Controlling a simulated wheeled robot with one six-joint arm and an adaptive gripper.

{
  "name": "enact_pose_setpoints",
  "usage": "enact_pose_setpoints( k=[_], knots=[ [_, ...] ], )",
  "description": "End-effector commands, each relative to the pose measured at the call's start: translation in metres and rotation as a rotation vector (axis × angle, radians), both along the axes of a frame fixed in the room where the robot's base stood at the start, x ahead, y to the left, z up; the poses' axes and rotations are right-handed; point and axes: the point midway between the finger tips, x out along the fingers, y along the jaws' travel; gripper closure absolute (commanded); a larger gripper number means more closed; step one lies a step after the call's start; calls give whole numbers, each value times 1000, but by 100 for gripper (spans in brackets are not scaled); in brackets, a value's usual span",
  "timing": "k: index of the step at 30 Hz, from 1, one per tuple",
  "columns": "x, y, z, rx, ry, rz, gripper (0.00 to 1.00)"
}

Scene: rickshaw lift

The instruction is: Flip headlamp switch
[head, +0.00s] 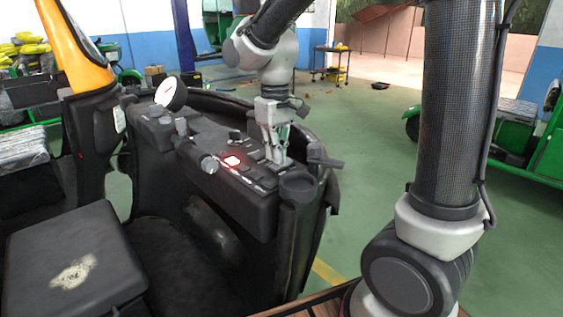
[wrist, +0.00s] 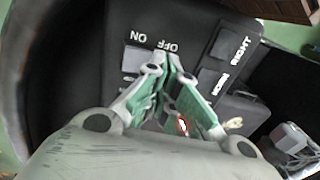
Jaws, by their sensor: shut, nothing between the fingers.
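The black dashboard (head: 250,200) carries a row of switches. In the wrist view, a grey rocker switch (wrist: 138,60) sits beside upside-down "ON" and "OFF" labels; I cannot read a headlamp label. My gripper (head: 277,160) points down over the far right part of the switch row. It is shut and empty. In the wrist view its fingertips (wrist: 169,58) meet at the "OFF" label, just right of the grey rocker. They cover part of the rocker. I cannot tell whether they touch the panel. A red lit switch (head: 232,161) glows left of the gripper.
Switches labelled "RIGHT" (wrist: 241,47) and "HORN" lie right of the fingertips. A round white gauge (head: 171,94), a dark lever (head: 325,160) and a cup-shaped holder (head: 297,186) stand around the panel. A black seat (head: 75,260) is at the lower left. Green floor is open beyond the dashboard.

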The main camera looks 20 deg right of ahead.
Motion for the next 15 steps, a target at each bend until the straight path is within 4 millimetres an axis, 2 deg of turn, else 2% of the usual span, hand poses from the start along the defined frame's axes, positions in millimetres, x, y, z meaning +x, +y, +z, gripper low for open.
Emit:
enact_pose_setpoints(
  k=[15],
  knots=[
    [0,0,47,1,-3,0,100]
  ],
)
